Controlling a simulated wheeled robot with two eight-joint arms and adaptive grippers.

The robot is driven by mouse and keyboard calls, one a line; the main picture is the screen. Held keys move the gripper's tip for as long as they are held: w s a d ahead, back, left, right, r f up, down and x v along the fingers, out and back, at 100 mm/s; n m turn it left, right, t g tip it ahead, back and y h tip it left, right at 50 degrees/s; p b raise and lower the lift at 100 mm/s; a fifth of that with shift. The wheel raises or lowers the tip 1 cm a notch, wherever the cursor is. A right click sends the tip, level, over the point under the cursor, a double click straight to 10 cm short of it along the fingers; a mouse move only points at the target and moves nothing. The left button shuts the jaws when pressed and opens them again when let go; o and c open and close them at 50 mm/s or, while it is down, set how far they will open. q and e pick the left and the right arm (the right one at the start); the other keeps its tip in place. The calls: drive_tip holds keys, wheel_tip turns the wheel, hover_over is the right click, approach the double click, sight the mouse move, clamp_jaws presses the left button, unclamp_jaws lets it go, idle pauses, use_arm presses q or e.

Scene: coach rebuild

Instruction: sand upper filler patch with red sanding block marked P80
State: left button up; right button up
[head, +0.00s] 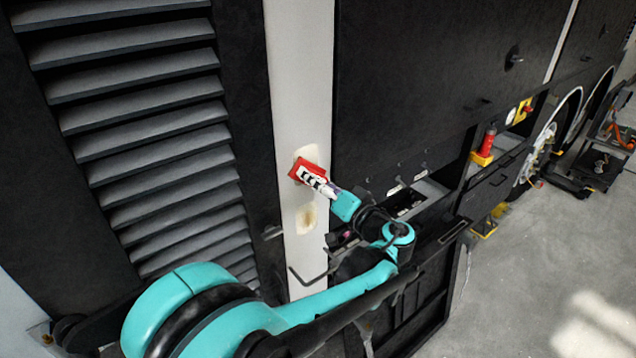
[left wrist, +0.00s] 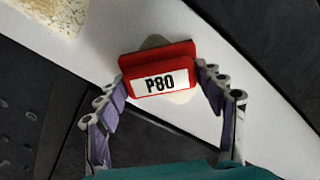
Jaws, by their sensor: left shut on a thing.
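The red sanding block (head: 307,170) has a white label, which reads P80 on the block (left wrist: 158,83) in the left wrist view. My left gripper (head: 318,184) is shut on it; the left wrist view shows a finger of the gripper (left wrist: 161,72) on each side. The block lies over the upper filler patch (head: 308,152) on the pale upright strip and hides much of it. Parts of this beige patch (left wrist: 154,42) show around the block. Whether block and patch touch is hard to tell. My right gripper is not in view.
A lower tan filler patch (head: 306,219) is on the same pale strip (head: 298,90). A dark louvred panel (head: 150,130) stands left and a flat dark panel (head: 420,80) right. A red cylinder (head: 488,141) stands further right. Grey floor (head: 540,270) is open at lower right.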

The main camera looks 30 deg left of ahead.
use_arm(q)
drive_tip(key=shift+r+p, duration=2.65)
drive_tip(key=shift+r, duration=1.05)
wheel_tip(320, 180, down, 11)
drive_tip(key=b, duration=0.9)
drive_tip(key=shift+f, duration=0.15)
drive_tip(key=v, duration=0.6)
drive_tip(key=shift+d, duration=0.1)
drive_tip(key=v, duration=0.3)
